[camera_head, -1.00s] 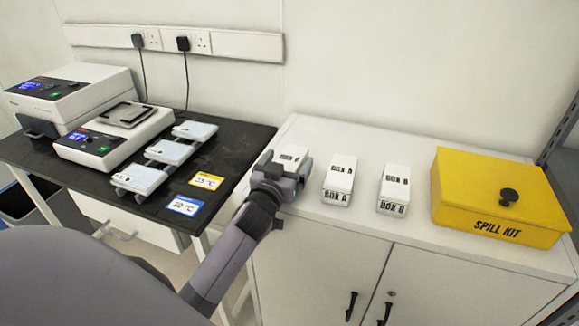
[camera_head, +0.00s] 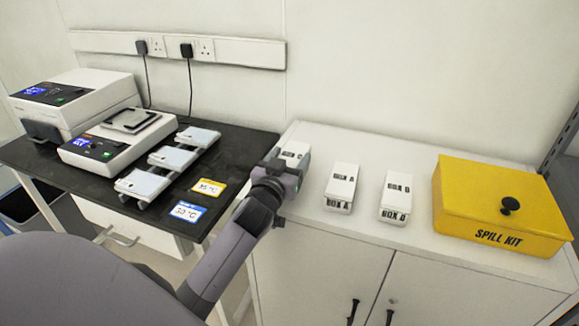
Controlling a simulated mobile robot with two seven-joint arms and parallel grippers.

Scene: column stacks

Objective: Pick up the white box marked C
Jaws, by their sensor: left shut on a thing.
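A white box (camera_head: 295,150) is held in my left gripper (camera_head: 288,168) near the left end of the white cabinet. The gripper is shut on it and covers its front. Only its top and far side show, and its letter cannot be read here. A white box marked A (camera_head: 341,186) stands to its right on the cabinet. Another white box (camera_head: 396,196), with a letter that looks like B or D, stands further right. My right gripper is not in view.
The white cabinet (camera_head: 330,245) has a yellow spill kit (camera_head: 500,205) at its right. A black bench (camera_head: 235,150) at the left holds instruments, several white plates (camera_head: 173,158) and two temperature cards (camera_head: 208,188). The cabinet top behind the boxes is clear.

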